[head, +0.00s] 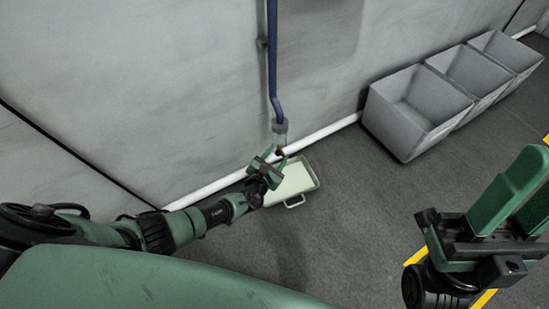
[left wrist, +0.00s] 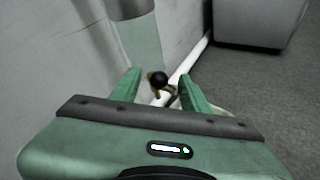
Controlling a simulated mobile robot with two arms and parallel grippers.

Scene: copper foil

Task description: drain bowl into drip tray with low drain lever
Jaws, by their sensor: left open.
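The bowl (head: 279,139) is a small translucent cup under a grey collar at the lower end of a blue pipe. In the left wrist view the pale green bowl (left wrist: 140,40) hangs beyond the fingers. Below it is the drain lever, with a black ball knob (left wrist: 158,79) and a brass-coloured part. My left gripper (head: 271,155) is open, its green fingers on either side of the knob in the picture; contact cannot be told. The pale drip tray (head: 304,180) lies on the floor below, partly hidden by the gripper. My right gripper (head: 525,185) is open and empty at right.
The blue pipe (head: 273,60) runs down the grey wall. A white pipe (head: 335,128) follows the foot of the wall behind the tray. Several grey bins (head: 410,110) stand along the wall at right. The floor in the middle is clear.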

